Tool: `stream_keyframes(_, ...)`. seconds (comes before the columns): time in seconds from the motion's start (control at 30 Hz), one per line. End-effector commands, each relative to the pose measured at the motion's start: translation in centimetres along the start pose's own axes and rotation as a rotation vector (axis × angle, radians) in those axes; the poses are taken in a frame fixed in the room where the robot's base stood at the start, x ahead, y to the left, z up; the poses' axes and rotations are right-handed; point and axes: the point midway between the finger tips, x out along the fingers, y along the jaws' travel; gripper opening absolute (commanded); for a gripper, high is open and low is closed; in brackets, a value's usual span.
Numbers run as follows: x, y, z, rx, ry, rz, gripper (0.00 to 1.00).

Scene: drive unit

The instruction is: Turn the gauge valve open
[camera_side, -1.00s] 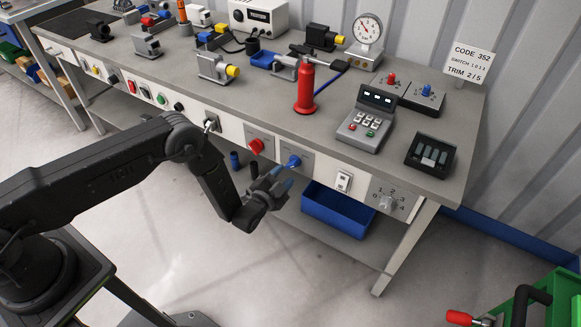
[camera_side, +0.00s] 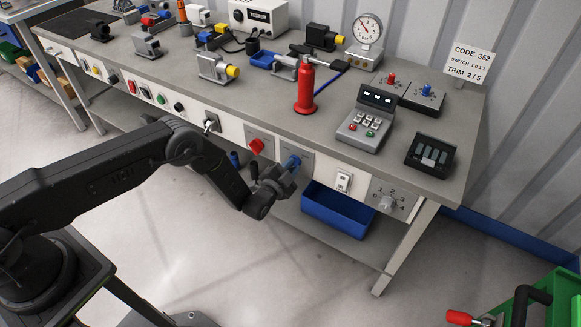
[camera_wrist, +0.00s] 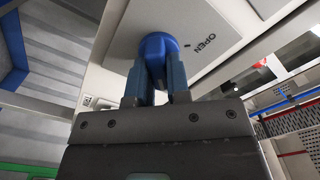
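A blue round valve knob (camera_side: 292,161) sits on a light panel on the bench's front face. In the wrist view the knob (camera_wrist: 156,46) is at top centre, with the word OPEN printed on the panel to its right. My gripper (camera_side: 285,171) is at the knob. In the wrist view its two blue-grey fingers (camera_wrist: 157,82) stand apart on either side of the knob's raised grip. Whether they press on it or leave a thin gap cannot be made out. The dial gauge (camera_side: 366,33) stands on the bench top at the back.
A red knob (camera_side: 256,146) and a toggle switch (camera_side: 211,124) are left of the blue knob. A white switch (camera_side: 343,182) and a numbered selector (camera_side: 387,201) are to the right. A blue bin (camera_side: 337,214) stands on the shelf below. Free floor lies in front.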

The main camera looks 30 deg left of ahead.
Motion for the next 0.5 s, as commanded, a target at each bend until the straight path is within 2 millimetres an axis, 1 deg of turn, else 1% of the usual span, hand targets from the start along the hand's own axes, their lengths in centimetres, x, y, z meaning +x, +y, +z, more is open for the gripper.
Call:
stream_keyframes(0.03,-0.01,-0.01,0.00,0.000,0.000,0.000,0.11)
stream_keyframes(0.13,-0.01,-0.01,-0.01,0.000,0.000,0.000,0.01)
stream_keyframes(0.17,-0.01,-0.01,-0.01,0.000,0.000,0.000,0.00)
stream_keyframes(0.5,-0.01,-0.03,0.00,-0.032,0.000,-0.001,0.00)
